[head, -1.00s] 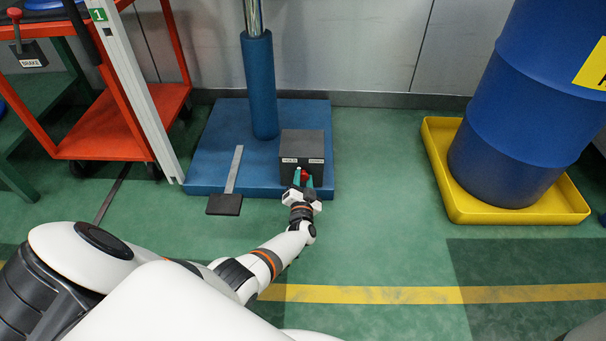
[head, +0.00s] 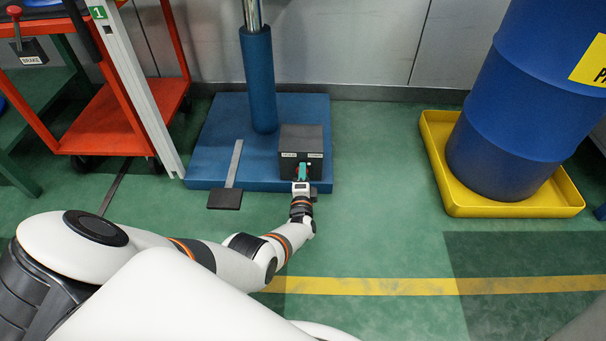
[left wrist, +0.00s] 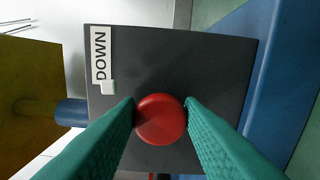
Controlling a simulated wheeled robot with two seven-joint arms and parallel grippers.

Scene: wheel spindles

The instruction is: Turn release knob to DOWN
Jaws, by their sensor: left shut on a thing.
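The release knob (left wrist: 160,118) is a round red knob on the face of a dark grey box (head: 302,140). In the left wrist view a white DOWN label (left wrist: 100,55) lies up and left of the knob, with a small white mark by its end. My left gripper (head: 302,171) reaches the box front from below. Its teal fingers lie on both sides of the knob in the left wrist view, shut on it. The head view shows a HOLD label (head: 289,155) and another label at the right; the knob is hidden there by my fingers. My right gripper is out of view.
The box stands on a blue base (head: 210,165) with a blue column (head: 258,80). A black pedal (head: 224,199) sticks out at the front. A red cart (head: 110,130) and white post stand left; a blue drum (head: 520,110) in a yellow tray (head: 470,208) stands right.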

